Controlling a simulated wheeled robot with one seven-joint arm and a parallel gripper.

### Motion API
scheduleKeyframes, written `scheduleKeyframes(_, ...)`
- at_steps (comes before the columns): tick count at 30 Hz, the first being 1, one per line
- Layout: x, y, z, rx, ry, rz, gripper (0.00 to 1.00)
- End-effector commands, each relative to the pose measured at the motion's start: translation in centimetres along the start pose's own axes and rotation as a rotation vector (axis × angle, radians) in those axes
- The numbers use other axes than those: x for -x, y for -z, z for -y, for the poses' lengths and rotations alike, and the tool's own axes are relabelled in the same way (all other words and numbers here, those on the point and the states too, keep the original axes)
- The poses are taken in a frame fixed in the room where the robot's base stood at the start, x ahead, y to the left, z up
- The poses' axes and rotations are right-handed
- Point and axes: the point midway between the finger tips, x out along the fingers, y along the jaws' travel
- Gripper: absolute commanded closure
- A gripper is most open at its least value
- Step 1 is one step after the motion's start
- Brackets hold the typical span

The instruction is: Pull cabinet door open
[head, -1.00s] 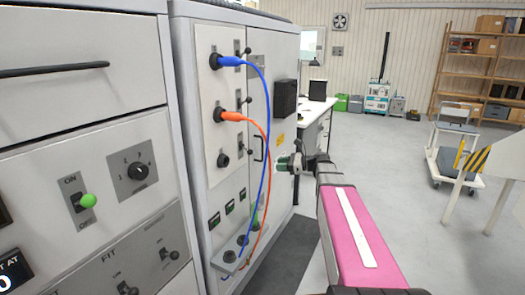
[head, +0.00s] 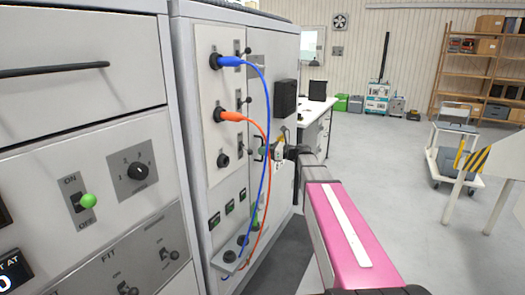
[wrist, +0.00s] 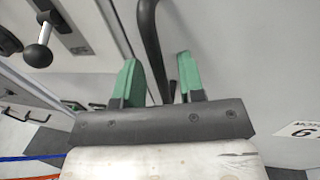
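The cabinet door (head: 284,55) is a light grey panel on the tall cabinet's front, and it looks shut. Its black bar handle (wrist: 149,30) runs down between my two green fingers in the wrist view. My gripper (wrist: 157,62) is open, with a finger on each side of the handle and visible gaps. I cannot tell how deep the handle sits between them. In the head view my gripper (head: 266,150) is at the door, and it and the cables partly hide the handle.
A blue cable (head: 266,110) and an orange cable (head: 266,135) hang in loops just left of my gripper. A black box (head: 285,95) sits on the cabinet above it. A white bench (head: 316,108) stands behind.

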Motion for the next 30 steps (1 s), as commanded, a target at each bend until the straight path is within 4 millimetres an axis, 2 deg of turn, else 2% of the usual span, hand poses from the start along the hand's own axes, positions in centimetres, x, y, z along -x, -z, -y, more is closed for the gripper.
scheduleKeyframes(4,-0.7,0.0,0.0,0.0,0.001,0.0,0.64)
scheduleKeyframes(12,-0.8,0.0,0.0,0.0,0.001,0.0,0.64)
scheduleKeyframes(13,-0.8,0.0,0.0,0.0,0.001,0.0,0.7)
scheduleKeyframes(15,-0.8,0.0,0.0,0.0,0.001,0.0,0.93)
scheduleKeyframes(16,-0.8,0.0,0.0,0.0,0.001,0.0,1.0)
scheduleKeyframes(25,-0.4,0.0,-0.1,0.0,0.001,0.0,1.0)
scheduleKeyframes(30,1.2,0.0,-0.3,0.0,0.002,0.0,1.0)
